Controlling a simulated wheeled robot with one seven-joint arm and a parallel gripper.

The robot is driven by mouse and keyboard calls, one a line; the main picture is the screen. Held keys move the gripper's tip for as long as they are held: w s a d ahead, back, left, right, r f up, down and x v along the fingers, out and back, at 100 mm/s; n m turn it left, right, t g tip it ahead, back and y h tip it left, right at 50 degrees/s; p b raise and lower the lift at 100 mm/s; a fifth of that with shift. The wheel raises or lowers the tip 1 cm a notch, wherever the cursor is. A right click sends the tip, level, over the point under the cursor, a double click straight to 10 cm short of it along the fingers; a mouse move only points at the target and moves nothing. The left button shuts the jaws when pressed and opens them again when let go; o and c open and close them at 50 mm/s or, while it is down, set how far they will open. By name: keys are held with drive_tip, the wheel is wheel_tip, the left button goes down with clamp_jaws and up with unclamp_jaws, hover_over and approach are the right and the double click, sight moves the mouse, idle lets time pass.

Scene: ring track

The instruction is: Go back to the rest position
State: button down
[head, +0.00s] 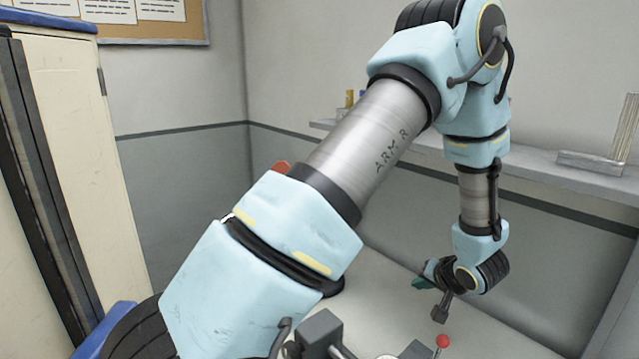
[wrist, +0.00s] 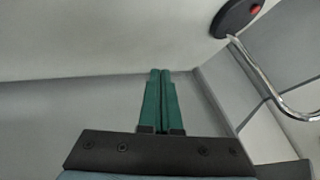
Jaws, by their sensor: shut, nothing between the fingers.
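My gripper (wrist: 160,73) has two green fingers, pressed together along their length with nothing between them. They point up the wrist view towards a plain grey surface. In the head view my arm reaches from the lower left up and over to the right, then hangs down. There a small green part of my gripper (head: 421,283) shows left of my wrist, above the pale surface. The rest of the gripper is hidden behind the wrist.
A red ball-topped lever (head: 442,341) stands below my wrist. A shelf (head: 560,170) runs along the right wall. A cream cabinet (head: 75,130) stands at left. A curved chrome bar (wrist: 268,85) and black oval part (wrist: 237,17) lie right of my fingers.

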drive_tip(key=w+a+r+n+g+h, duration=0.2)
drive_tip(key=w+a+r+h, duration=0.2)
drive_tip(key=a+r, duration=0.45)
drive_tip(key=s+a+r+n+g+y, duration=0.1)
drive_tip(key=s+a+r+g, duration=0.1)
drive_tip(key=s+a, duration=0.5)
drive_tip(key=s+a+r+n+g+y+b, duration=0.1)
drive_tip(key=s+a+g, duration=0.2)
drive_tip(key=a, duration=1.2)
drive_tip(key=s, duration=0.3)
drive_tip(key=shift+s+r+n, duration=0.3)
drive_tip(key=shift+s+r, duration=0.05)
drive_tip(key=shift+s, duration=0.05)
